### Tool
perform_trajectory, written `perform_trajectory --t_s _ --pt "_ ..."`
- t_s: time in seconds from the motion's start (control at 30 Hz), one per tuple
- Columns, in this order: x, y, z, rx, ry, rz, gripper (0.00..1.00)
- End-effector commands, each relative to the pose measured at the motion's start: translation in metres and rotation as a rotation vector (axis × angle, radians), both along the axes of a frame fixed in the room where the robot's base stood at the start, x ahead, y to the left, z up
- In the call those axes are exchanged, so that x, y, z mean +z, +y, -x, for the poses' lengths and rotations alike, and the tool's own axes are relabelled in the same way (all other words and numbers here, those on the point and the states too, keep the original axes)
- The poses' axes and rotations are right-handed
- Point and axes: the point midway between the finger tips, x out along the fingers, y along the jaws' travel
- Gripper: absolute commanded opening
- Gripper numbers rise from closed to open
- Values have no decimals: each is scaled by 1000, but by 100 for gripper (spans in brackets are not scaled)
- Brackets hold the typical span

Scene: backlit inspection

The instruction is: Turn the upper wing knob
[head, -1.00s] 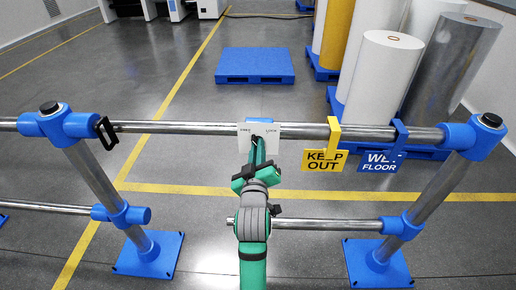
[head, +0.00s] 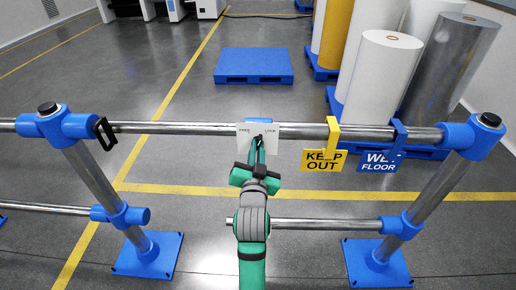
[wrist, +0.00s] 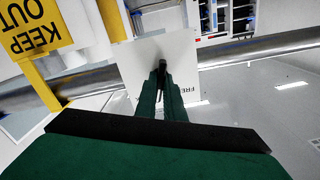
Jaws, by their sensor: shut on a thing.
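A white plate (head: 243,133) with small lettering, apparently FREE at left and LOCK at right, sits on the upper rail. The dark wing knob (wrist: 162,64) is at the plate's face, mostly hidden by my fingers in both views. My gripper (head: 260,142) reaches up to the plate from below and is shut on the knob, its green fingers on either side of it. The wrist view shows my gripper (wrist: 162,78) with the plate (wrist: 135,60) behind it. How far the knob is turned is hard to see.
The steel upper rail (head: 190,128) runs across. A yellow KEEP OUT sign (head: 323,161) and a blue WET FLOOR sign (head: 379,162) hang right of the plate. A black handle (head: 105,133) is at left. A lower rail (head: 320,224) passes behind my arm.

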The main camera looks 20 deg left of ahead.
Motion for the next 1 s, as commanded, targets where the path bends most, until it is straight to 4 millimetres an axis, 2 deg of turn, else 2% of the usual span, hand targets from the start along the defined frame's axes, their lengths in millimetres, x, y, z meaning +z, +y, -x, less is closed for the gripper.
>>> perform_trajectory --t_s 0.03,0.5,1.0 --pt "-5 -2 -1 -5 22 -34 0" --pt "-6 -3 -1 -7 111 -342 0" --pt "-5 -4 -2 -8 132 -420 0"
